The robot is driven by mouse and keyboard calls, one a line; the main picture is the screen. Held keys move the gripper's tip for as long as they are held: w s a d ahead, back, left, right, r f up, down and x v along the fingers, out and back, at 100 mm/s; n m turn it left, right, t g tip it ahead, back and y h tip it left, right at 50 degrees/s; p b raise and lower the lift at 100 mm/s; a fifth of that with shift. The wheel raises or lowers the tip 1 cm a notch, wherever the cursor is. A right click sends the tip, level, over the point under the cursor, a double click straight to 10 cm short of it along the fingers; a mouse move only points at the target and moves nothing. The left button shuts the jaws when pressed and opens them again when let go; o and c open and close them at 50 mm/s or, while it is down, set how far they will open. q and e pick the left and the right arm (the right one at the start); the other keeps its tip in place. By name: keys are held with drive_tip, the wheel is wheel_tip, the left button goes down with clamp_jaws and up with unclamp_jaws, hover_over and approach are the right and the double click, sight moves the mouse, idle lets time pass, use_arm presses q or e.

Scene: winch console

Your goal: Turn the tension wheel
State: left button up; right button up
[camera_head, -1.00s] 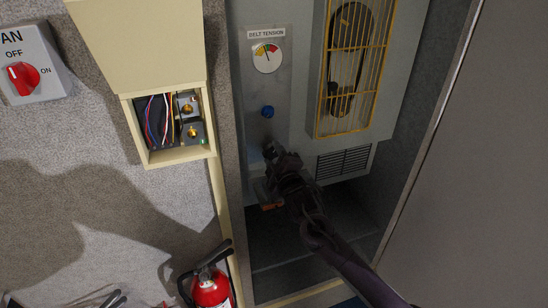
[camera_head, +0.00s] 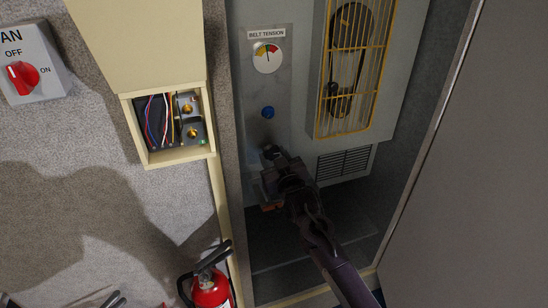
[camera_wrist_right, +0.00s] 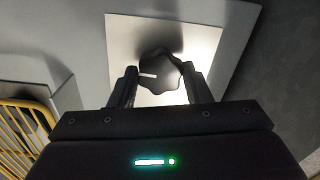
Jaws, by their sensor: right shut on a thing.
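The tension wheel is a dark, lobed knob with a pale mark on it; it sits between my fingers in the right wrist view (camera_wrist_right: 158,74). It stands out from a pale plate (camera_wrist_right: 118,35). In the head view only a dark bit of the wheel (camera_head: 270,152) shows beyond my gripper. My right gripper (camera_wrist_right: 160,80) is shut on the wheel, one finger on each side; it also shows in the head view (camera_head: 274,168). The belt tension gauge (camera_head: 267,57) is above, its needle pointing roughly up.
A blue button (camera_head: 267,112) is between gauge and wheel. A yellow guard (camera_head: 352,70) covers the belt at right, with a vent (camera_head: 344,163) below. An open wiring box (camera_head: 168,125), a red fan switch (camera_head: 22,77) and a fire extinguisher (camera_head: 210,288) are left.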

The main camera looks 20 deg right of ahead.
drive_tip(key=m, duration=0.5)
drive_tip(key=shift+a+f+m, duration=0.1)
drive_tip(key=shift+f+m, duration=0.05)
drive_tip(key=shift+m, duration=0.15)
drive_tip(key=m, duration=0.5)
drive_tip(key=shift+m+p, duration=0.3)
drive_tip(key=shift+m, duration=0.1)
drive_tip(key=o, duration=1)
